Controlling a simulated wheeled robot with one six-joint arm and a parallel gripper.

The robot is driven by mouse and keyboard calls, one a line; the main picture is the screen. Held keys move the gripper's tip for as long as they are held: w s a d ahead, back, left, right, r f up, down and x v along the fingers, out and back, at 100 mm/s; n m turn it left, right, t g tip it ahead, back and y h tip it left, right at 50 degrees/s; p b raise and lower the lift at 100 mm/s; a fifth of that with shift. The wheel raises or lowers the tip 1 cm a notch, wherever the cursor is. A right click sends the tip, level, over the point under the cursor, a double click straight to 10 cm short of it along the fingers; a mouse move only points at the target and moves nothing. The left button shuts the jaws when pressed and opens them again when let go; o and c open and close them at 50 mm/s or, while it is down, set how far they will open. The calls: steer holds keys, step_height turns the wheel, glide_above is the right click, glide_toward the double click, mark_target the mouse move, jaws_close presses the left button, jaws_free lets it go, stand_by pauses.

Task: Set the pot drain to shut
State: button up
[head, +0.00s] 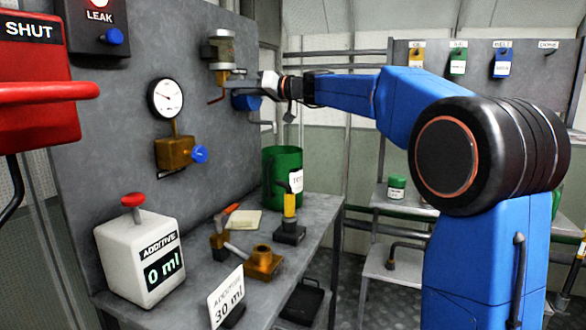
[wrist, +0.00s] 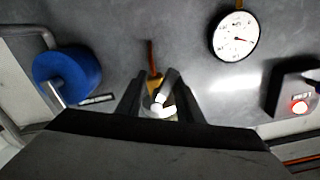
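The pot (head: 221,48), a glass bowl with a metal cap, hangs high on the grey panel. The fingers stand apart. A pale bright part (wrist: 158,104) lies between them; contact is unclear. The drain's lever setting cannot be read.
A gauge (head: 166,98) and a brass valve with a blue knob (head: 200,154) are left of the pot. A blue round part (head: 246,102) is just behind my gripper. The bench below holds a white additive jug (head: 140,255) and a green can (head: 282,178).

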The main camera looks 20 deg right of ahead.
steer(key=s+d+n, duration=0.3)
steer(key=s+d, duration=0.7)
steer(key=d, duration=0.4)
steer(key=s+a+f+m+g+h, duration=0.1)
steer(key=s+a+f+m+h, duration=0.1)
steer(key=s+f, duration=0.5)
steer(key=s+a+f+m+g+h, duration=0.2)
steer(key=s+f+h, duration=0.1)
steer(key=s+f, duration=0.5)
steer(key=shift+s+f+g, duration=0.25)
steer(key=shift+f+g, duration=0.05)
steer(key=shift+f, duration=1.35)
steer(key=w+d+r+n+t+y, duration=0.25)
steer(key=w+r+t+y, duration=0.2)
steer(key=w+r, duration=1.2)
steer(key=shift+m+g+y, duration=0.25)
steer(key=shift+m+g, duration=0.1)
steer(key=shift+g, duration=0.1)
steer(key=x, duration=0.5)
steer(key=r+x, duration=0.1)
steer(key=x, duration=0.9)
steer(key=shift+a+r, duration=0.15)
steer(key=shift+a, duration=0.2)
